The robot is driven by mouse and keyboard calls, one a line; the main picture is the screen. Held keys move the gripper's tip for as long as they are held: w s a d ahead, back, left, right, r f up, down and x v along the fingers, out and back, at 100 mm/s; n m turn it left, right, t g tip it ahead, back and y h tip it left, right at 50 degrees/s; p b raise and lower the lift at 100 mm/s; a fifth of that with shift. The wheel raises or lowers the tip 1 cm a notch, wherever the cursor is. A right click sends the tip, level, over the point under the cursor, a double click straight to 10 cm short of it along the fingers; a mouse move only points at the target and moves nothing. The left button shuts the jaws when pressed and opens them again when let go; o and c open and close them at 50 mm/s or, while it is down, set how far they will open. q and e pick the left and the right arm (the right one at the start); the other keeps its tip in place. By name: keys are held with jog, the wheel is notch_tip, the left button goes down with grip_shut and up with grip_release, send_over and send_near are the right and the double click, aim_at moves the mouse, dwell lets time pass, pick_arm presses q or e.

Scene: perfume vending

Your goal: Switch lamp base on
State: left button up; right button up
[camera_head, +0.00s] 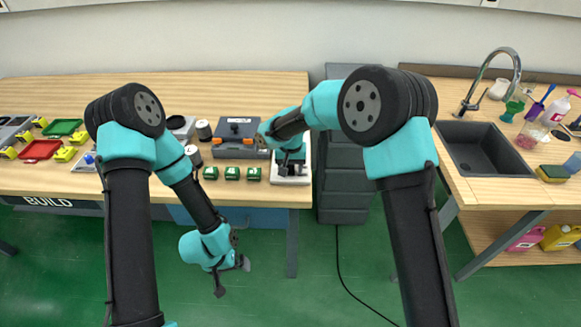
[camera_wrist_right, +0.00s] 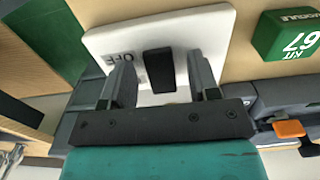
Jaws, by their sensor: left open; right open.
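The white lamp base (camera_head: 305,178) sits near the front right corner of the workbench, partly hidden under my right gripper (camera_head: 290,166). In the right wrist view the lamp base (camera_wrist_right: 210,32) is a white plate with a black rocker switch (camera_wrist_right: 159,72) and an OFF marking beside it. My right gripper (camera_wrist_right: 160,80) is open, one finger on each side of the switch in that view; I cannot tell whether it touches. My left gripper (camera_head: 231,277) is open and empty, hanging low in front of the bench.
Several green module boxes (camera_head: 232,173) stand in a row left of the lamp base; one shows in the wrist view (camera_wrist_right: 288,38). A grey case (camera_head: 235,132) with orange latches is behind them. A dark drawer cabinet (camera_head: 345,160) stands right of the bench, then a sink (camera_head: 485,150).

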jog(key=c, duration=0.9)
jog(key=shift+w+g, duration=0.15)
jog(key=shift+g, duration=0.55)
jog(key=o, duration=0.9)
jog(key=shift+r, duration=0.1)
